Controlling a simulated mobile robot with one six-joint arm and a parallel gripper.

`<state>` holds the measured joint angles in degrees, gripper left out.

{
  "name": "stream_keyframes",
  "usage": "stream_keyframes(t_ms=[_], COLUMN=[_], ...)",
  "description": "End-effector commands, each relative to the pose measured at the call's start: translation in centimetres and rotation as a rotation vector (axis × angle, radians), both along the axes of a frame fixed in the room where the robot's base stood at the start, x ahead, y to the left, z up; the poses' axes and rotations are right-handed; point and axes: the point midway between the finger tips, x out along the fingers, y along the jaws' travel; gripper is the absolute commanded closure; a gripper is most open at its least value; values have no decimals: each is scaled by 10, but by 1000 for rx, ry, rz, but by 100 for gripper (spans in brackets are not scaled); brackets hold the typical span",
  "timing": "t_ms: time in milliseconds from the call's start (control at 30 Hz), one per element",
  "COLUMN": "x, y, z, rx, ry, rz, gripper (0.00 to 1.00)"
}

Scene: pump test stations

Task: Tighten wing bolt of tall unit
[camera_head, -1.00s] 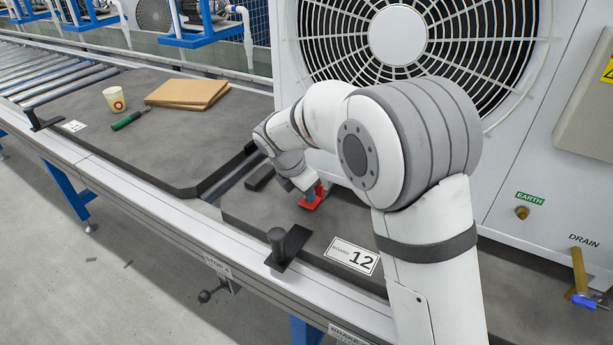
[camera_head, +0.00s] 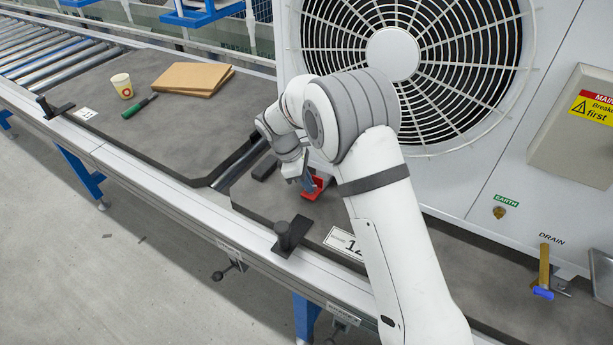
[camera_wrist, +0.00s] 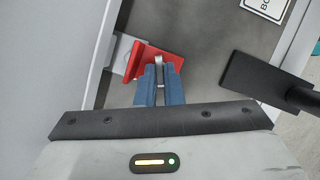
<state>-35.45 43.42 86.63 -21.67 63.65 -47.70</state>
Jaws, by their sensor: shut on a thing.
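The tall unit (camera_head: 470,190) is a large white cabinet with a round fan grille, standing on the dark board at the right in the head view. A red bracket (camera_head: 313,192) sits low at its near left side; it also shows in the wrist view (camera_wrist: 145,58). My gripper (camera_head: 306,184) is down at this bracket. In the wrist view its blue fingers (camera_wrist: 160,84) are closed around a small grey metal piece at the bracket, which I take for the wing bolt (camera_wrist: 159,66). The fingers hide most of the bolt, so its turn and seating cannot be told.
A black post stop (camera_head: 287,236) stands at the board's front edge, near the number card (camera_head: 343,241). A dark block (camera_head: 265,167) lies left of the bracket. A cup (camera_head: 122,86), green-handled tool (camera_head: 140,106) and cardboard (camera_head: 192,78) lie on the left board. A drain valve (camera_head: 543,270) projects at right.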

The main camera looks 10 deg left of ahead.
Motion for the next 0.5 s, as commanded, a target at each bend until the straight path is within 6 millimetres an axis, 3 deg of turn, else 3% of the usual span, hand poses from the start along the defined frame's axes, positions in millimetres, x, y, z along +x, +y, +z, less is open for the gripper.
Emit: stream_keyframes(t_ms=[500], x=[3], y=[4], z=[2], rx=[12], ry=[-11], rz=[-49], gripper=[100])
